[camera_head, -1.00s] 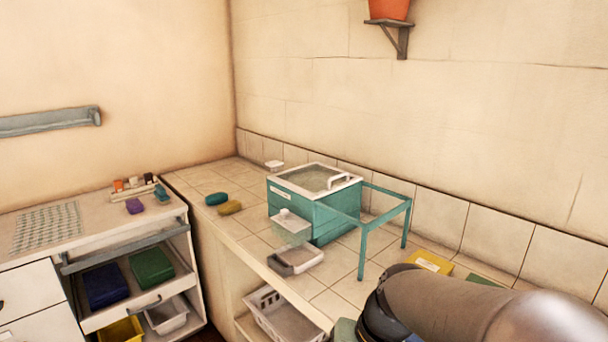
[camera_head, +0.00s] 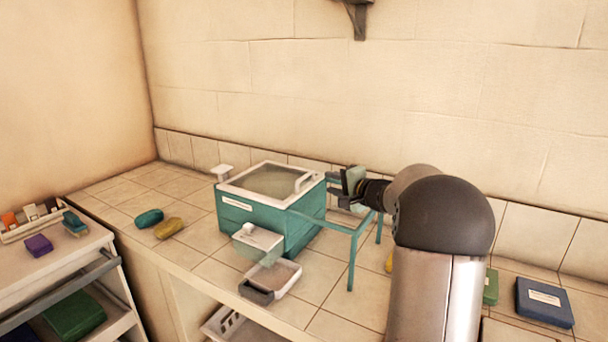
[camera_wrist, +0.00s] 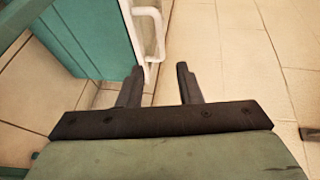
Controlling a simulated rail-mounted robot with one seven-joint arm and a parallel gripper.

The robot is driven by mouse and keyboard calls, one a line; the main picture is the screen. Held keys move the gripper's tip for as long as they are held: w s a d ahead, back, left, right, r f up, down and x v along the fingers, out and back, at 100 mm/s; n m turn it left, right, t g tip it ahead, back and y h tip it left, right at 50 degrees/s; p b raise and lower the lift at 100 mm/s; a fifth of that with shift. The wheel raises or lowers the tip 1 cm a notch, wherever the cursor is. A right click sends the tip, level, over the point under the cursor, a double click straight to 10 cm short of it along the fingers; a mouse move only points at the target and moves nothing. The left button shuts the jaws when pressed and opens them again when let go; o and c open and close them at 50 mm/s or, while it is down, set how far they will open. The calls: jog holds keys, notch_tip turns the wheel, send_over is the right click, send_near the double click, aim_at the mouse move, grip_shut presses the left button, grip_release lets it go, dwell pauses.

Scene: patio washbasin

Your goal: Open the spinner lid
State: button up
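The spinner is a teal box (camera_head: 238,216) on the tiled counter, with a white-framed lid (camera_head: 236,188) that has a clear window. The lid is closed, flat on top. A white handle (camera_head: 304,183) stands at the lid's right side. In the wrist view the handle (camera_wrist: 158,35) is ahead, toward the left finger, its lower end near that fingertip. I cannot tell whether they touch. My gripper (camera_head: 332,193) is just right of the box at about lid height. In the wrist view my gripper (camera_wrist: 160,74) has its two fingers apart with nothing clamped between them.
A teal frame (camera_head: 352,245) stands right of the box, close under my gripper. A clear container (camera_head: 258,243) and a white-and-grey tray (camera_head: 272,279) are in front. Teal (camera_head: 149,218) and yellow (camera_head: 168,228) pieces lie left. A dark blue box (camera_head: 544,302) sits far right.

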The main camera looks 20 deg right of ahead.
aim_at(306, 175)
jog(key=p+x, duration=0.3)
jog(key=x, duration=0.9)
jog(key=shift+w+a+p, duration=0.15)
jog(key=shift+w+p, duration=0.15)
grip_shut()
